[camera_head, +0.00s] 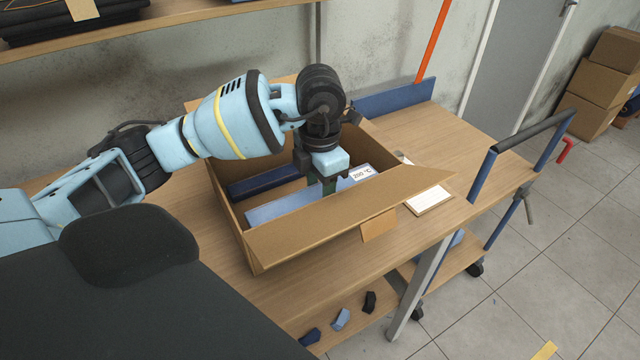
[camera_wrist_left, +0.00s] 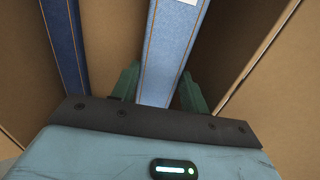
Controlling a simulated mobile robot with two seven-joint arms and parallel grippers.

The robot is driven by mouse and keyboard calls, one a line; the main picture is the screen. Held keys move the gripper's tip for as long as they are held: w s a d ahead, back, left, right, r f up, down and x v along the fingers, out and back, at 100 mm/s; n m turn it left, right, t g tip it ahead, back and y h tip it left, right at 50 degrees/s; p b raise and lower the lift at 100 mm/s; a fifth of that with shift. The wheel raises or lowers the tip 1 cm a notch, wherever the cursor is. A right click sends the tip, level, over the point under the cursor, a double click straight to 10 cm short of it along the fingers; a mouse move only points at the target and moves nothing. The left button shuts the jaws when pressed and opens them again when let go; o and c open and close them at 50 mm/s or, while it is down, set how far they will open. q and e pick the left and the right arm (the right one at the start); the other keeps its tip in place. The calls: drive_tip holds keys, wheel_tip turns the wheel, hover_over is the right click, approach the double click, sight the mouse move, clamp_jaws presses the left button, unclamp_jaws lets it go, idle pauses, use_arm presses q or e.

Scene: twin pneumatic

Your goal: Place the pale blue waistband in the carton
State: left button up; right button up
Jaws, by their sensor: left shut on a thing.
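The open cardboard carton (camera_head: 320,225) stands on the wooden table with its flaps spread. The pale blue waistband (camera_head: 275,208) is a long flat strip with a white "200 °C" label near its right end. It lies within the carton walls; I cannot tell whether it touches the bottom. My left gripper (camera_head: 328,186) reaches down into the carton and is shut on the strip. In the left wrist view the pale blue waistband (camera_wrist_left: 172,50) runs between the two green fingers (camera_wrist_left: 158,88). My right gripper is not in view.
A dark blue strip (camera_head: 262,182) lies in the carton beside the pale blue one, to its left in the wrist view. A white pad (camera_head: 430,198) lies right of the carton. Small blue and black pieces (camera_head: 340,319) lie on the lower shelf.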

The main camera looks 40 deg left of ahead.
sight(320, 191)
use_arm(q)
drive_tip(key=shift+f, duration=0.6)
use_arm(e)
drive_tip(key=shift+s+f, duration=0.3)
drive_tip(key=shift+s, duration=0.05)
use_arm(q)
drive_tip(key=o, duration=0.7)
wheel_tip(320, 191, up, 13)
drive_tip(key=shift+r+p, duration=0.1)
drive_tip(key=shift+p, duration=0.6)
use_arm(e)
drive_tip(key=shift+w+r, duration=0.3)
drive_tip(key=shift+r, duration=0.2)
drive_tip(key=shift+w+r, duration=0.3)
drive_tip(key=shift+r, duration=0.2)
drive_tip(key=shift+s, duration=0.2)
